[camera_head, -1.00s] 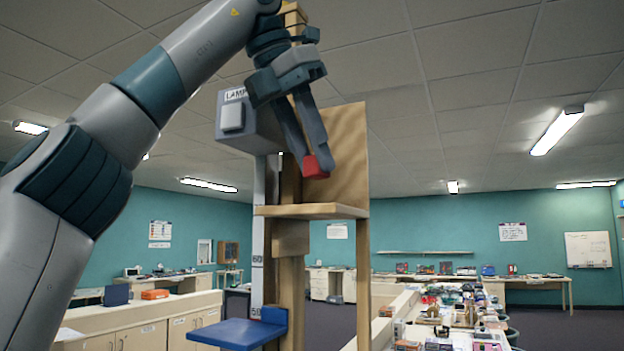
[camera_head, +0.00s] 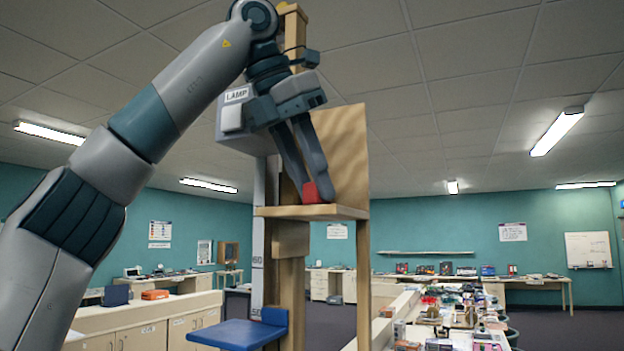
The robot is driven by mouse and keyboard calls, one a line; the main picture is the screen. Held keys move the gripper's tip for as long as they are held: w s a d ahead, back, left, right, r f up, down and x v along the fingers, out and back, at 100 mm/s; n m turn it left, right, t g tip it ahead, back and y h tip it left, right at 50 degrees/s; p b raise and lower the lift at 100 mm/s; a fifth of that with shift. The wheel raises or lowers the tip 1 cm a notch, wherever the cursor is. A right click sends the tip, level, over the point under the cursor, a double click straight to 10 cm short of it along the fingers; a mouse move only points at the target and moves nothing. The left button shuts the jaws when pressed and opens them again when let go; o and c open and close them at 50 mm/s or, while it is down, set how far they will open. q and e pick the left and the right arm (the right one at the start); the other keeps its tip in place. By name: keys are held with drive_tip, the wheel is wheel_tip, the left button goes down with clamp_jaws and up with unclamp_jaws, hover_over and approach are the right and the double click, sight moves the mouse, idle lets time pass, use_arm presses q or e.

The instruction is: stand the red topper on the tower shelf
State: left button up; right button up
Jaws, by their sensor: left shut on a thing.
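The red topper (camera_head: 311,193) is a small red block at the tips of my left gripper (camera_head: 312,186). The gripper comes down from above, shut on the topper, and its fingers hide part of it. The topper is at the top of the wooden tower shelf (camera_head: 318,212), in front of the upright wooden back panel (camera_head: 343,150). Its lower edge looks level with the shelf board; I cannot tell for sure whether it touches. My right gripper is not in view.
A grey box labelled LAMP (camera_head: 236,112) is fixed to the tower left of my gripper. A blue ledge (camera_head: 238,333) sticks out low on the tower. A cluttered table (camera_head: 455,330) stands at the right. Open air lies right of the tower.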

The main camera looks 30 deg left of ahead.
use_arm(q)
drive_tip(key=shift+d+f, duration=0.1)
drive_tip(key=shift+f, duration=0.05)
drive_tip(key=o, duration=1)
drive_tip(key=shift+r, duration=0.25)
drive_tip(key=shift+v, duration=3.7)
